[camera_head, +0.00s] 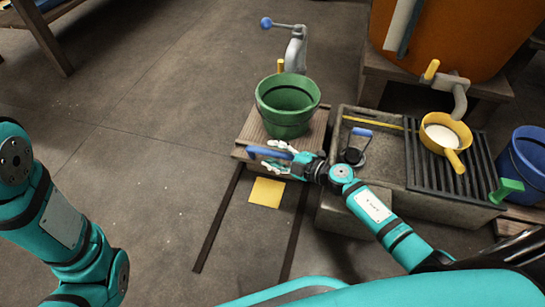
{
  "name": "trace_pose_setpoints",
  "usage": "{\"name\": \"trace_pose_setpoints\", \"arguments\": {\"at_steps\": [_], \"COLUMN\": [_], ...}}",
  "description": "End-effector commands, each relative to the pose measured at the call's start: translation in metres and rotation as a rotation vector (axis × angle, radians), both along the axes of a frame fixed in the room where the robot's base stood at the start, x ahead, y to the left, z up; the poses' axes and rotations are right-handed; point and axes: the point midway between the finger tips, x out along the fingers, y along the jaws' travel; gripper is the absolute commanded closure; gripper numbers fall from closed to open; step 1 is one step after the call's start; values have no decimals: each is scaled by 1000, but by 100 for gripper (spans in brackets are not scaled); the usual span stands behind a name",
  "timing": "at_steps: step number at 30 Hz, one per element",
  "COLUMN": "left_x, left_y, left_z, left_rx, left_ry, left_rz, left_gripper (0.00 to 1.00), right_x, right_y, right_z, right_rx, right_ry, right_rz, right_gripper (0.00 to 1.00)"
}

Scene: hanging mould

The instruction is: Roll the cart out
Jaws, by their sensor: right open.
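The cart (250,134) is a low wooden platform with a green bucket (287,112) standing on it. A blue bar (268,153), apparently the cart's handle, is at its front edge. My right gripper (274,157) is open at this bar, with pale fingers above and below it. Whether the fingers touch the bar cannot be told. Two dark rails (218,218) run along the floor from the cart toward me. My left arm is at the left edge, and its gripper is out of view.
A yellow square (266,192) lies between the rails. A grey tap (296,52) with a blue-knobbed lever is behind the bucket. Right of the cart, a stone sink (385,178) has a yellow ladle (446,132) on its rack. A blue bucket (525,160) stands far right. The floor left is clear.

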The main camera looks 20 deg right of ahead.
Motion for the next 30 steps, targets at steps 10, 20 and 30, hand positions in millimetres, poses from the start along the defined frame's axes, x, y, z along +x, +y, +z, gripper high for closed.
{"name": "trace_pose_setpoints", "arguments": {"at_steps": [10, 20, 30], "left_x": [0, 0, 0], "left_y": [0, 0, 0], "left_z": [-3, -3, -3], "left_rx": [1, 1, 0], "left_ry": [-1, 0, 0], "left_rz": [0, 0, 0], "left_gripper": [60, 60, 60], "right_x": [6, 6, 5], "right_y": [5, 5, 4], "right_z": [-1, -1, -2], "right_rx": [0, 0, 0], "right_ry": [1, 1, 1], "right_rz": [0, 0, 0], "right_gripper": [56, 93, 100]}}
